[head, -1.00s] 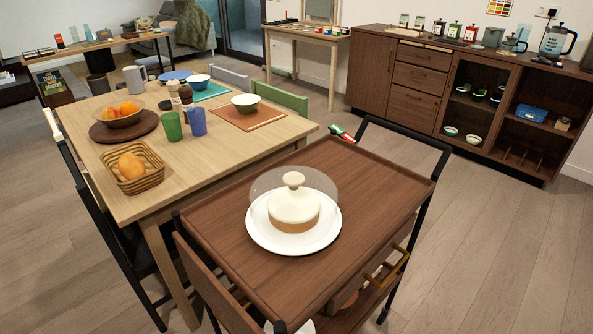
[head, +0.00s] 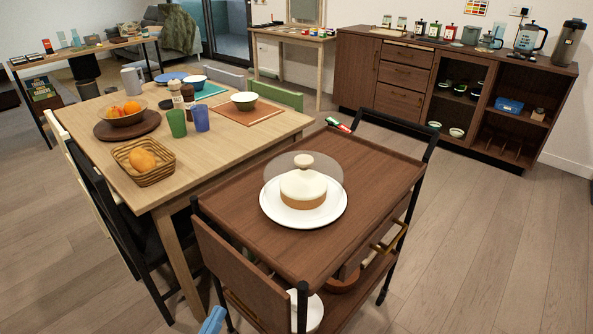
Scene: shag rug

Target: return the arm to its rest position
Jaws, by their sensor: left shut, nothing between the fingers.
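A small blue part of my left gripper (head: 213,321) shows at the bottom edge of the head view, left of the serving cart's lower corner. The rest of that gripper and its arm are cut off by the frame. It is shut, and no object shows in it. It is apart from the cake stand and the things on the dining table. My right gripper is not in view.
A brown cart (head: 374,167) carries a white plate (head: 283,211) with a cake under a clear dome. The dining table (head: 222,153) stands left, with bowls, cups and a basket (head: 157,173). A dark chair (head: 112,213) stands beside it. Floor is clear at right.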

